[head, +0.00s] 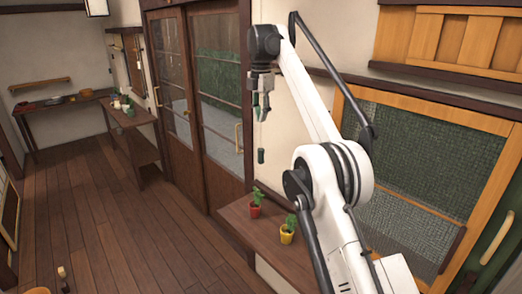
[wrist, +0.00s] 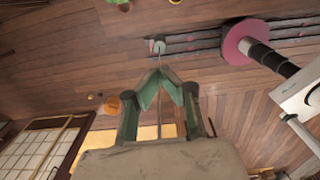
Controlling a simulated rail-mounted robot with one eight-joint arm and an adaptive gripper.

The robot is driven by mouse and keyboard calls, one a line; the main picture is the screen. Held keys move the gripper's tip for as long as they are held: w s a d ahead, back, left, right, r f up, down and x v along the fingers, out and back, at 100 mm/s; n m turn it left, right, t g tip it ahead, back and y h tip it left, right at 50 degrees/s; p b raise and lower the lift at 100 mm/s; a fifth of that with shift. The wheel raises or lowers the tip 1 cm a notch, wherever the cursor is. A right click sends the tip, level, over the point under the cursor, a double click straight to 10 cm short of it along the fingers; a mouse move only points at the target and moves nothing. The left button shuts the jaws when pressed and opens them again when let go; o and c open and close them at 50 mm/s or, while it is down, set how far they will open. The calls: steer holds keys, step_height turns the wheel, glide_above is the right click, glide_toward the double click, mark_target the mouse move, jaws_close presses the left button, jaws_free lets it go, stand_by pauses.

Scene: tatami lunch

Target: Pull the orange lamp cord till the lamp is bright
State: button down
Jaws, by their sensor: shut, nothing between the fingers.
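My gripper (head: 261,112) is raised in front of the wall beside the sliding doors. In the wrist view its two green fingertips (wrist: 160,75) meet, with nothing held between them. A small dark green cylinder (head: 261,156) shows just below the gripper in the head view. A small grey-green end piece (wrist: 159,46) on a thin pale line shows just beyond the fingertips in the wrist view. I cannot tell whether the line touches the fingers. No orange cord can be made out. A pale lamp shade (head: 97,7) is cut off by the top edge at the left.
A wooden ledge (head: 232,222) below holds a red pot (head: 255,209) and a yellow pot (head: 287,236) with plants. Glazed sliding doors (head: 178,85) stand left of the gripper. A side table (head: 131,115) is farther back. The wooden floor (head: 100,215) is mostly clear.

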steer(key=b, duration=0.2)
glide_above(261, 149)
step_height(261, 149, down, 4)
steer(key=shift+f, duration=3.15)
step_height(261, 149, down, 4)
steer(key=shift+f+b, duration=0.15)
steer(key=shift+b, duration=0.85)
step_height(261, 149, up, 5)
steer(key=p, duration=0.3)
steer(key=shift+f+p, duration=0.1)
steer(key=shift+p, duration=0.25)
steer(key=shift+r+b, duration=0.4)
step_height(261, 149, up, 9)
steer(key=p, duration=0.1)
steer(key=shift+f, duration=0.15)
